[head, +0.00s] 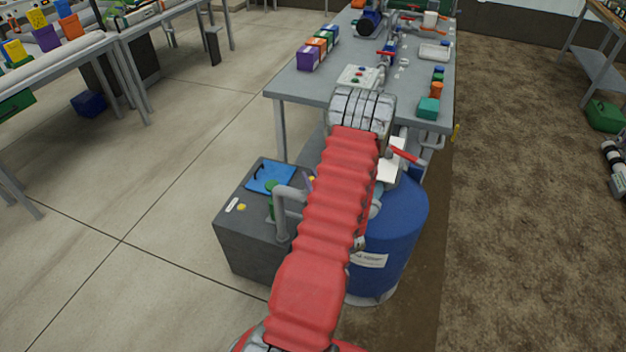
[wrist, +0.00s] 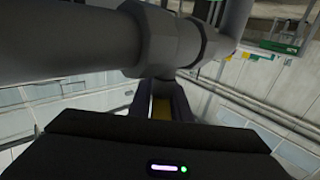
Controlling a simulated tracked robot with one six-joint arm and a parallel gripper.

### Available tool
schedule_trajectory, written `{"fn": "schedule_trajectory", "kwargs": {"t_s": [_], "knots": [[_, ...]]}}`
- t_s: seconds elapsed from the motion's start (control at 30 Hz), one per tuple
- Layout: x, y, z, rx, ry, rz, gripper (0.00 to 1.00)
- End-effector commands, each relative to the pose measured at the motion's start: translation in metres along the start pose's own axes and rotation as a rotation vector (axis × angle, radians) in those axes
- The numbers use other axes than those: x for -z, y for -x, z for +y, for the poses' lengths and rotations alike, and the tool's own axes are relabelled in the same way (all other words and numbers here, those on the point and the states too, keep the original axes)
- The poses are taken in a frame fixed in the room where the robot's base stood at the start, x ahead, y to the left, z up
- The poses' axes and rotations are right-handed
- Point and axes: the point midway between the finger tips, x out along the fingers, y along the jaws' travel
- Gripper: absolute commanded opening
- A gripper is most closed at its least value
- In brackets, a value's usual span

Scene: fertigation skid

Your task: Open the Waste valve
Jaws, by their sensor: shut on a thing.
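In the wrist view my gripper (wrist: 160,108) is shut on a narrow yellow piece (wrist: 161,107), which looks like a valve handle. Its dark fingers stand on both sides of the piece, just below a thick grey valve body (wrist: 165,38) on a grey pipe (wrist: 60,42). No Waste label can be read, so I cannot tell from writing which valve this is. In the head view my red-sleeved arm reaches forward over the skid and hides my gripper and the held piece. A red lever (head: 405,155) shows to the right of the arm.
A blue tank (head: 400,225) and a dark grey box (head: 250,245) with a bent grey pipe (head: 283,205) stand close around my arm. A grey bench (head: 290,85) with small coloured boxes is beyond. Open floor lies to the left and right.

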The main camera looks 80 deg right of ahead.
Motion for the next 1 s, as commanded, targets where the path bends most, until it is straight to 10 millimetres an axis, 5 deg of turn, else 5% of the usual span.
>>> {"fn": "schedule_trajectory", "kwargs": {"t_s": [0.6, 1.0], "knots": [[0.002, 0.001, -0.013, 0.362, 0.006, 0.005, 0.0], [0.002, 0.002, -0.017, 0.454, 0.002, 0.005, 0.0]]}}
